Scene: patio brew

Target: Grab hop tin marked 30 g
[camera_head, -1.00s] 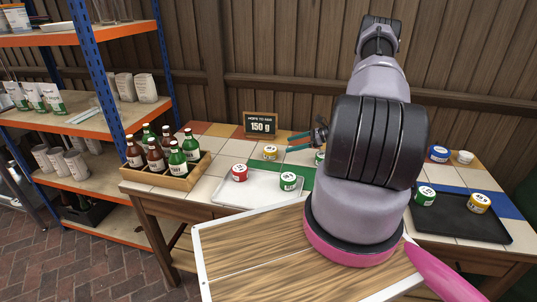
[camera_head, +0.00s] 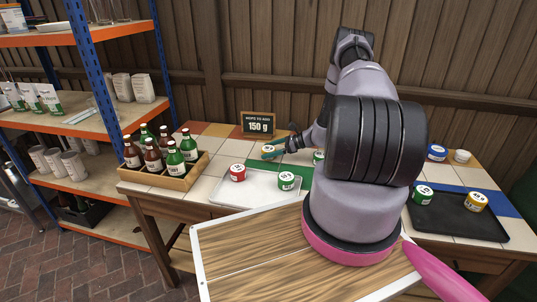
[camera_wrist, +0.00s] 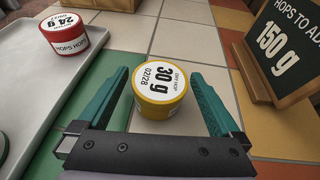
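The hop tin marked 30 g (camera_wrist: 160,82) is yellow with a white lid and stands upright on the tiled table. In the head view the yellow tin (camera_head: 268,149) is partly covered by my gripper (camera_head: 276,153). In the wrist view my gripper (camera_wrist: 158,100) is open, with one teal finger on each side of the tin. Gaps show between the tin and both fingers, so it is not gripped.
A red tin marked 24 g (camera_wrist: 66,33) stands on a white tray (camera_wrist: 30,85) beside a green tin (camera_head: 286,180). A sign reading 150 g (camera_head: 258,124) stands close by. A bottle crate (camera_head: 165,176) is at left; a black tray (camera_head: 455,222) with tins is at right.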

